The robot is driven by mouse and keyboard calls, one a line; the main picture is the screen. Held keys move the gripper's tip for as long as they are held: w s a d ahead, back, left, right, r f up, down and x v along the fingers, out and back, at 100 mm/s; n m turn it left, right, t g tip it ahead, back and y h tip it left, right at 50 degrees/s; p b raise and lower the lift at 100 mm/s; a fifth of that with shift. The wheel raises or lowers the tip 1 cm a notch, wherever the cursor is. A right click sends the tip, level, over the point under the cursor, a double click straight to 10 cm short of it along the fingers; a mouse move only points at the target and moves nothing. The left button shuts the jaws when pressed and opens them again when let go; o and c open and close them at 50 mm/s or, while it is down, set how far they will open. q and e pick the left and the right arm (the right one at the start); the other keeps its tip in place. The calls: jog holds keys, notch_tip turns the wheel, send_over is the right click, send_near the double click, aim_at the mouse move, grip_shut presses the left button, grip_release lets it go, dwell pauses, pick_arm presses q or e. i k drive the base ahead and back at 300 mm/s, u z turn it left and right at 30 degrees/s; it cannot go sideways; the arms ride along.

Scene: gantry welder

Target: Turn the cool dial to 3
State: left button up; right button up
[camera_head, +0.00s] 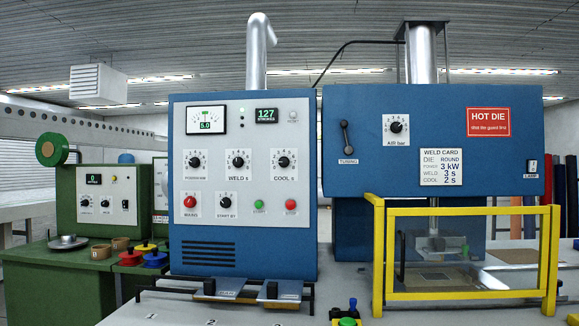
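The cool dial (284,162) is a black round knob on a white square plate marked "COOL s". It sits at the right end of the upper dial row on the white panel of the blue welder cabinet (244,264). Its numbers and pointer are too small to read surely. The weld dial (238,162) is just left of it, and the power dial (195,162) is further left. A weld card (441,167) on the blue press housing reads power 3 kW, weld 3 s, cool 2 s. Neither of my grippers shows in this view.
Below the dials are a red-knobbed mains switch (190,202), a start-by dial (226,202), a green button (258,204) and a red button (291,204). Pedals (281,291) in a black frame stand before the cabinet. A yellow guard (461,211) stands right. Space before the dials looks clear.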

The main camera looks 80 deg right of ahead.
aim_at(283, 162)
jog(key=k, duration=0.3)
jog(key=z, duration=1.05)
